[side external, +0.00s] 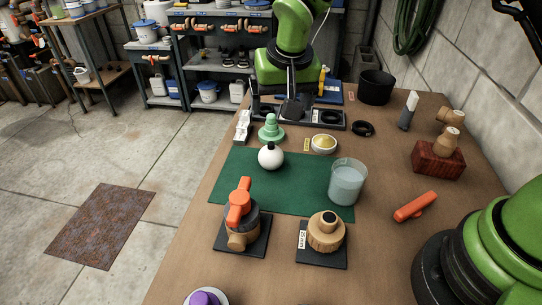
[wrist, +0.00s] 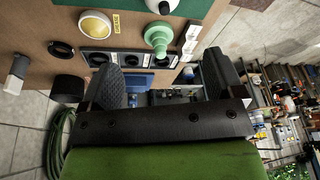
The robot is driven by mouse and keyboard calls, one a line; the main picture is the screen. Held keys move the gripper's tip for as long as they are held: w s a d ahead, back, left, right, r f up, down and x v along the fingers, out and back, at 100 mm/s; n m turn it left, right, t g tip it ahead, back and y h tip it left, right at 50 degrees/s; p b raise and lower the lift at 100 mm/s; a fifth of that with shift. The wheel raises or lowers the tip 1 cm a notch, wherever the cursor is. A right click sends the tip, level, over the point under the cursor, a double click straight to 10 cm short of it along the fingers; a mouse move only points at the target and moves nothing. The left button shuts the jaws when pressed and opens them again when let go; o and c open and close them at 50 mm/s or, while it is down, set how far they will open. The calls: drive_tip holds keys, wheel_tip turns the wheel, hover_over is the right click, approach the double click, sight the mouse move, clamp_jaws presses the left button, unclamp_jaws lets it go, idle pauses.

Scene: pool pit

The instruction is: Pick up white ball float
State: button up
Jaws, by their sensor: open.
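The white ball float (side external: 271,157) is a round white ball with a small black fitting on top. It rests on the green mat (side external: 285,195), near the mat's far left part. In the wrist view the white ball (wrist: 160,5) shows only partly, cut off by the top edge. My gripper (side external: 288,100) is at the far end of the table, behind the ball and apart from it. In the wrist view my gripper (wrist: 165,78) has its two dark fingers wide apart, with nothing held between them.
A green stepped piece (side external: 270,130) stands just behind the ball, with a white bowl (side external: 323,144) to its right. A clear beaker (side external: 347,181) stands on the mat's right. Orange-handled valve (side external: 239,205) and brass fitting (side external: 326,231) stand in front. A dark tray (side external: 334,119) lies near my gripper.

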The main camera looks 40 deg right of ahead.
sight(271, 144)
drive_tip(key=x, duration=0.3)
drive_tip(key=a+x, duration=0.1)
drive_tip(key=x, duration=0.4)
drive_tip(key=shift+a+f, duration=0.2)
drive_tip(key=shift+f, duration=0.15)
drive_tip(key=x, duration=0.6)
drive_tip(key=shift+s+d, duration=0.15)
drive_tip(key=shift+s, duration=0.1)
drive_tip(key=c, duration=0.9)
